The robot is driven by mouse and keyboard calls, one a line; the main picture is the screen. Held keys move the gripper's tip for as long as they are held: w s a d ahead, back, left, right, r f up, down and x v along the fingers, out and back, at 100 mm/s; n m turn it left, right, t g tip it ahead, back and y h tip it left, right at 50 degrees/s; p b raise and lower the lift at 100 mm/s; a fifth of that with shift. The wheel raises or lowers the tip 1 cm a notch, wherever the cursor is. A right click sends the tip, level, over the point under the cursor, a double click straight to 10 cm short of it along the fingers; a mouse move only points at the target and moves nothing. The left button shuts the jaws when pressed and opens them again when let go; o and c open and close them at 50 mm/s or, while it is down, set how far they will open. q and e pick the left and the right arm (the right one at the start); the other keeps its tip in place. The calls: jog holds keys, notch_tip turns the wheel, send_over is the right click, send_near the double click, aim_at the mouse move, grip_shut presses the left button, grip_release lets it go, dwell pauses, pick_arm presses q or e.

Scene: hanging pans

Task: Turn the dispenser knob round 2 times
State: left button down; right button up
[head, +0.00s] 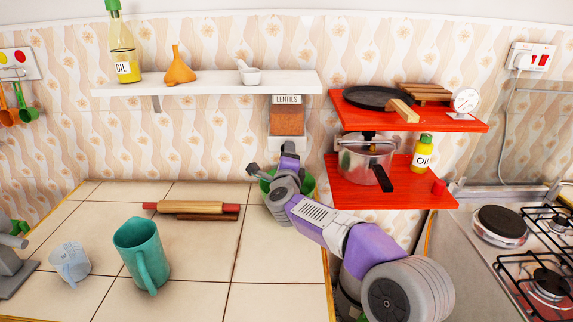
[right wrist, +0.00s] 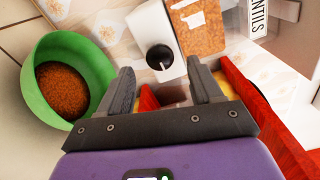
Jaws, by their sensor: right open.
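The lentil dispenser (head: 287,120) hangs on the wall under the white shelf, with a LENTILS label and orange-brown lentils behind its window. In the right wrist view its black round knob (right wrist: 160,58) sits on the white lower part of the dispenser (right wrist: 150,24). My right gripper (head: 268,172) is in front of the dispenser's lower end. In the right wrist view the gripper (right wrist: 160,68) is open, with the knob showing between and beyond its fingertips; contact cannot be made out. In the head view the arm hides the knob. My left gripper is not in view.
A green bowl (right wrist: 47,58) holding lentils stands below the dispenser, close to my right gripper. A rolling pin (head: 192,207), a teal jug (head: 141,255) and a pale blue mug (head: 69,262) are on the counter. Red shelves (head: 345,189) with a pot are at right.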

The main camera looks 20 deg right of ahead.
jog(key=shift+v, duration=1.7)
